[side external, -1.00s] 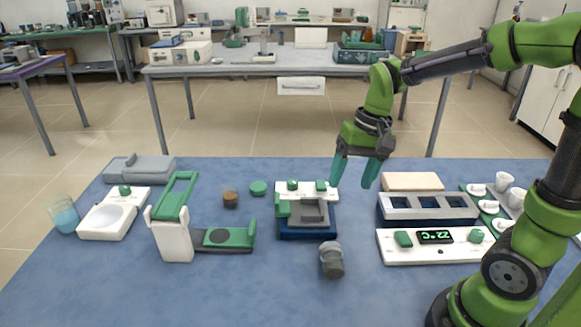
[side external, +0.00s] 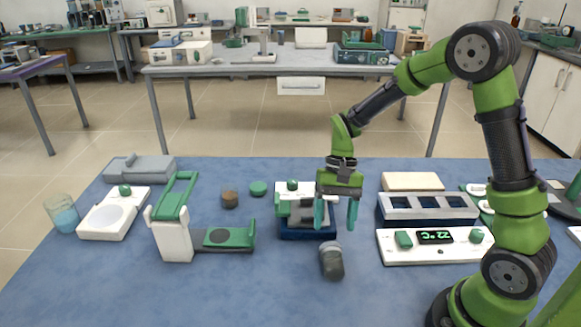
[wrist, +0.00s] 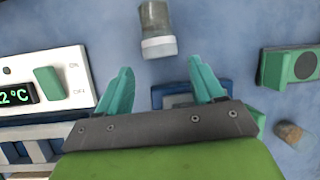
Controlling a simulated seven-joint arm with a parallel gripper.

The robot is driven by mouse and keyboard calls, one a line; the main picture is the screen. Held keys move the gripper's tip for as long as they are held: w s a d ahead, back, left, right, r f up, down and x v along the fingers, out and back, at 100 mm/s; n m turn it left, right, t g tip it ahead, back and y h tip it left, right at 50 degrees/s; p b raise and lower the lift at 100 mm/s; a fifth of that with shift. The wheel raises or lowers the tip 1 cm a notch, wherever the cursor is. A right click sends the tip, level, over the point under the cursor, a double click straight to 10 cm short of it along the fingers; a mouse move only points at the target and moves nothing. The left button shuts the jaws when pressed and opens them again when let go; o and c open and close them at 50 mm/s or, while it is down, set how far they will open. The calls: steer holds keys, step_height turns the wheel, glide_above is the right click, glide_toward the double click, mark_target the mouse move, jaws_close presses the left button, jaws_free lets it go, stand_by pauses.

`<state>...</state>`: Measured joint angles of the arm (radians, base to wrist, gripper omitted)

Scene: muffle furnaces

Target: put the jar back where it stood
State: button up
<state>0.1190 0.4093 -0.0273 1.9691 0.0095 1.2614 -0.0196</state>
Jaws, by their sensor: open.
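A greyish see-through jar (side external: 331,262) with a dark lower part and a pale band is on the blue bench, in front of the small dark-blue device. It also shows at the top of the wrist view (wrist: 157,30). I cannot tell for sure if it is upright or lying. My gripper (side external: 336,215) is open and empty, fingers pointing down, above and just behind the jar. In the wrist view the jar is beyond the open teal fingertips (wrist: 160,72), apart from them.
The dark-blue device (side external: 308,233) stands behind the jar. A white controller (side external: 455,251) reading 22 °C is to the right. A green-and-white stand (side external: 175,240), a small brown-filled cup (side external: 230,199) and a green disc (side external: 258,188) are left.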

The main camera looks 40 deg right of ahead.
mark_target(331, 246)
steer(key=shift+x, duration=3.4)
